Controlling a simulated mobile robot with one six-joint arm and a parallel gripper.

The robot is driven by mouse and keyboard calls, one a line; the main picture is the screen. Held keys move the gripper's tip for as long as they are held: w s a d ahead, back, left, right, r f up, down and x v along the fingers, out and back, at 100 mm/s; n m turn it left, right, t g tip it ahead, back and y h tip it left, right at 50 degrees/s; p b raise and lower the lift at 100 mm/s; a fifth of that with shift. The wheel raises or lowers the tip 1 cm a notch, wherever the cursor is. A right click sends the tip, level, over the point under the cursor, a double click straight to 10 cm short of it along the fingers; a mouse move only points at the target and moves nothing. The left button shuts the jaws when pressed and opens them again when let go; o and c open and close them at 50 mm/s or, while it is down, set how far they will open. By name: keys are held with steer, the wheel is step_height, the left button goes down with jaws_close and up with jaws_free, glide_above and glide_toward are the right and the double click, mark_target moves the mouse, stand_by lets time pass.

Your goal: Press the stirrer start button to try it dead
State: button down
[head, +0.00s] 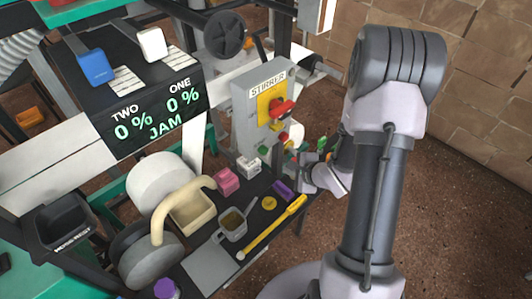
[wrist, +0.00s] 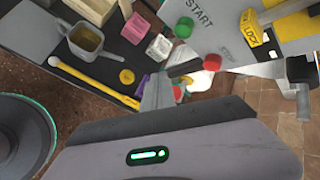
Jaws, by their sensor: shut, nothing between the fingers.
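The grey stirrer box (head: 246,112) stands right of centre in the head view, labelled STIRRER. It carries a yellow panel with a red rotary handle (head: 282,109). Below are a green button (head: 262,149) and a red button (head: 283,137). In the wrist view the green button (wrist: 184,27) sits beside the word START, and the red button (wrist: 212,62) is lower right. My gripper (head: 304,177) is shut and empty, below and right of the box, apart from the green button.
A dark shelf below the box holds a pink block (head: 226,181), a white block (head: 249,166), a purple block (head: 283,189), a grey cup (head: 233,225) and a yellow rod (head: 272,228). A display (head: 150,110) reads JAM. A yellow LOCK tag (wrist: 250,27) is near the buttons.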

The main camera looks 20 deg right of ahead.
mark_target(264, 151)
steer(key=w+a, duration=0.2)
steer(key=w, duration=0.4)
steer(key=shift+a, duration=0.15)
steer(key=shift+w, duration=0.1)
stand_by(1.7)
steer(key=shift+w+a+p, duration=0.15)
steer(key=shift+w+p, duration=0.2)
steer(key=shift+w+a, duration=0.15)
steer(key=shift+w, duration=0.35)
stand_by(0.6)
stand_by(0.3)
steer(key=shift+s+d+p, duration=0.3)
steer(key=shift+s, duration=0.6)
